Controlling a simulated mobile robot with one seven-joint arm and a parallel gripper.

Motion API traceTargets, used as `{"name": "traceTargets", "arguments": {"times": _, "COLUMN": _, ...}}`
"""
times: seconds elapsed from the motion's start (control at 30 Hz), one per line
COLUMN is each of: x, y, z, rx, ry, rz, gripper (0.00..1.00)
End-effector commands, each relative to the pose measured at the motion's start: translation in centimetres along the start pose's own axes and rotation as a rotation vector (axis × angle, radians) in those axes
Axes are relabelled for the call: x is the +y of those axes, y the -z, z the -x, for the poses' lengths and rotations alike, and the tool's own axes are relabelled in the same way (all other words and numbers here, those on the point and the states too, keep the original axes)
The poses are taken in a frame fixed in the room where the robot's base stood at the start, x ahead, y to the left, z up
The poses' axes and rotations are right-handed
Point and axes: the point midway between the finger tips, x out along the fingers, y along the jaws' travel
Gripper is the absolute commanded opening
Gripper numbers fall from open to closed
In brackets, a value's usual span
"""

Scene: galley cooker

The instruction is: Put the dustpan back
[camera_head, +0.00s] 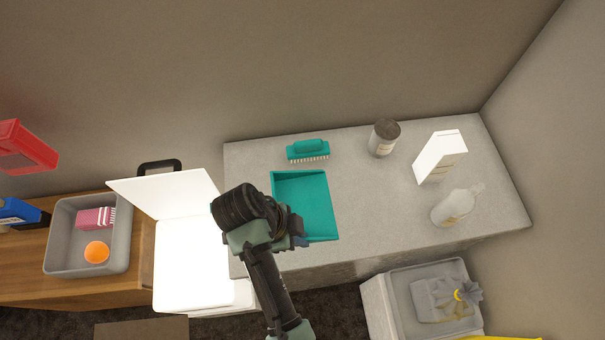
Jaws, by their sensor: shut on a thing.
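The teal dustpan (306,198) is over the left part of the grey counter, its open pan to the right of my gripper. My gripper (294,236) is shut on the dustpan at its near left side. My wrist hides the grip and the handle. I cannot tell whether the pan touches the counter or is held just above it. A teal brush (308,147) with pale bristles lies on the counter behind the dustpan.
On the counter stand a dark-topped can (383,138), a white carton (441,156) and a pale bottle (458,205). A white lidded box (190,262) stands open at left, beside a grey tub (62,240). A grey bin (378,305) is in front. The counter's middle is clear.

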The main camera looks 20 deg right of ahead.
Motion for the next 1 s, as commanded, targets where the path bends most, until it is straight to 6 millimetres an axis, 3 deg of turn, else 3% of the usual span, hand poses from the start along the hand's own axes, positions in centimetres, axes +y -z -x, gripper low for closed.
{"name": "traceTargets", "arguments": {"times": 0.2, "x": 0.1, "y": -1.4, "z": -3.5, "rx": 0.001, "ry": -0.003, "rz": -0.001, "gripper": 0.00}}
{"name": "traceTargets", "arguments": {"times": 0.63, "x": 0.0, "y": -3.2, "z": -7.7, "rx": -0.001, "ry": 0.000, "rz": 0.000, "gripper": 0.00}}
{"name": "traceTargets", "arguments": {"times": 1.0, "x": 0.0, "y": -3.5, "z": -8.4, "rx": -0.002, "ry": 0.002, "rz": -0.001, "gripper": 0.00}}
